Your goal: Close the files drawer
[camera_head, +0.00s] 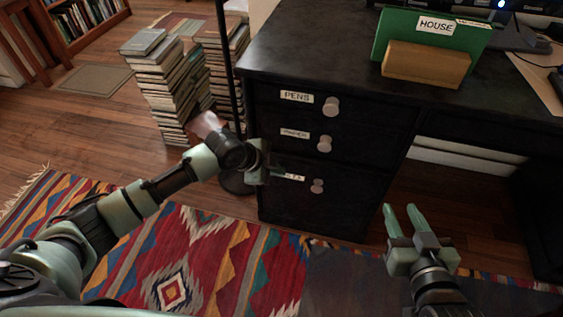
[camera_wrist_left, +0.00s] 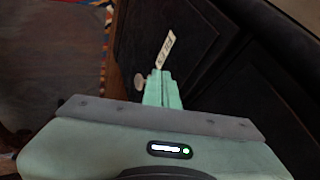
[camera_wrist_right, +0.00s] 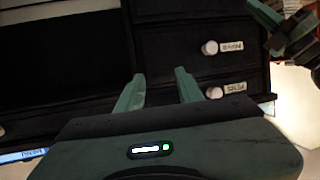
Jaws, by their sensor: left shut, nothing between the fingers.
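The files drawer (camera_head: 340,208) is the bottom drawer of the black desk, with a pale round knob (camera_head: 317,186) and a white label (camera_head: 295,177) partly covered by my fingers. Its front looks about flush with the drawers above; a small gap cannot be ruled out. My left gripper (camera_head: 280,174) is shut and empty, its fingertips at the drawer front left of the knob. In the left wrist view the shut fingers (camera_wrist_left: 163,88) lie just below the label (camera_wrist_left: 165,50), beside the knob (camera_wrist_left: 140,81); contact is unclear. My right gripper (camera_head: 402,220) is open and empty, right of the drawer.
The pens drawer (camera_head: 358,116) and a middle drawer (camera_head: 290,146) sit above. Book stacks (camera_head: 165,85) and a dark pole (camera_head: 229,70) stand left of the desk. A patterned rug (camera_head: 215,250) covers the floor in front. A green HOUSE folder (camera_head: 405,32) stands on the desktop.

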